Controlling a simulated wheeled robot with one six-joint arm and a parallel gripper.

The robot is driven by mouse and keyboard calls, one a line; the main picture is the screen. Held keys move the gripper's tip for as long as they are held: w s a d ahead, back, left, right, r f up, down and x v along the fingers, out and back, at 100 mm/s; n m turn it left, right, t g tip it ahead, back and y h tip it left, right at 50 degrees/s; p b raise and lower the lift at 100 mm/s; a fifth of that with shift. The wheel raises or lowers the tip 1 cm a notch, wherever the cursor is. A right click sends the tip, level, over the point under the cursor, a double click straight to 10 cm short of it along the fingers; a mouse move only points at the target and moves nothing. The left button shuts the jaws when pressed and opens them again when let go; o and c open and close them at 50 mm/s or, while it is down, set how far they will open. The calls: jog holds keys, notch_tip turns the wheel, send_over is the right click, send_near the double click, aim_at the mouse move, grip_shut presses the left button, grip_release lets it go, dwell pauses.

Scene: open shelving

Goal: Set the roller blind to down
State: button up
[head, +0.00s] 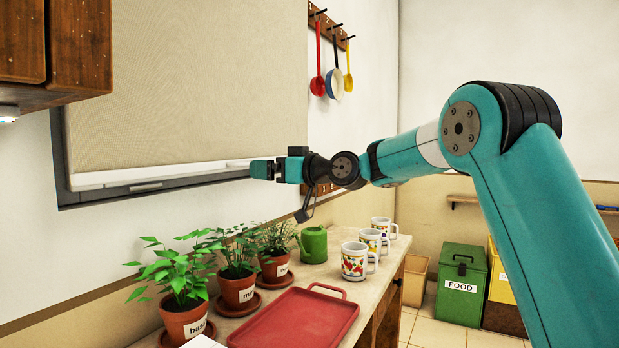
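The roller blind (195,75) is a beige cloth that covers nearly all of the window. Its white bottom bar (150,173) hangs just above the lower edge of the dark window frame (140,190); a thin strip with a small handle-like piece shows under it. My gripper (262,170) is at the right end of the bar, and its teal fingers overlap the bar in the picture. I cannot tell whether they touch or grip it, as the fingers hide that end and the gap between them does not show.
Below the window, a counter holds several potted herbs (238,289), a green watering can (313,244), patterned mugs (355,261) and a red tray (295,320). A wooden cabinet (55,45) hangs at upper left. Utensils (335,80) hang on the wall. Bins (463,285) stand at right.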

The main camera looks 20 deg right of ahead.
jog(key=b+v, duration=0.2)
jog(key=v, duration=0.8)
jog(key=shift+s+d, duration=0.15)
jog(key=shift+s, duration=0.05)
jog(key=s+a+f+g+h, duration=0.1)
jog(key=s+a+f+g, duration=0.6)
jog(key=s+a+f, duration=0.45)
jog(key=s+a+f+g+h, duration=0.1)
jog(key=s+f+g+h, duration=0.4)
jog(key=s, duration=0.7)
jog(key=s+a+f+g+h, duration=0.1)
jog(key=s+a+f+g, duration=0.15)
jog(key=s+f, duration=0.75)
notch_tip(320, 180, up, 16)
jog(key=s+p, duration=0.2)
jog(key=p, duration=1.1)
jog(key=shift+d+r+y, duration=0.15)
jog(key=shift+d+y, duration=0.15)
